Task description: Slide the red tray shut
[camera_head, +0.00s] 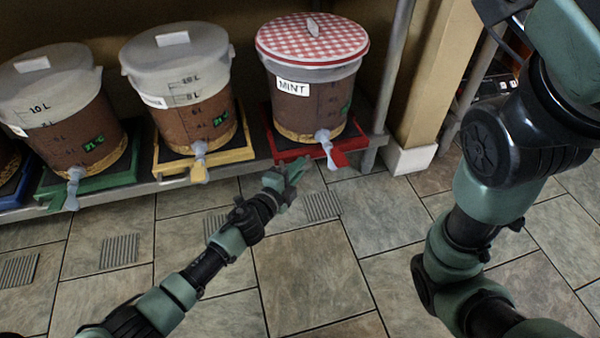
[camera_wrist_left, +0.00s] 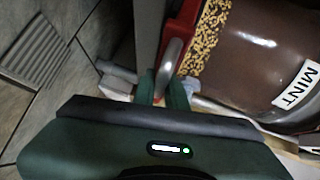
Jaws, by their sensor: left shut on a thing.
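The red tray (camera_head: 345,150) sits on the shelf under the bucket labelled MINT (camera_head: 310,100), its front reaching the shelf's front edge. The bucket has a red checked lid and a pale spigot (camera_head: 326,148) over the tray front. My left gripper (camera_head: 292,172) is at the tray's front left. In the left wrist view, the gripper fingers (camera_wrist_left: 165,88) are shut around a curved metallic handle (camera_wrist_left: 172,58) beside the red tray wall (camera_wrist_left: 182,32). In the head view the gripper hides this handle. My right arm is at the right, its gripper out of view.
A bucket on a yellow tray (camera_head: 228,157) stands left of the red one, then one on a green tray (camera_head: 100,178). A shelf post (camera_head: 392,70) and a tan pillar (camera_head: 432,80) stand to the right. The tiled floor (camera_head: 310,260) in front is clear.

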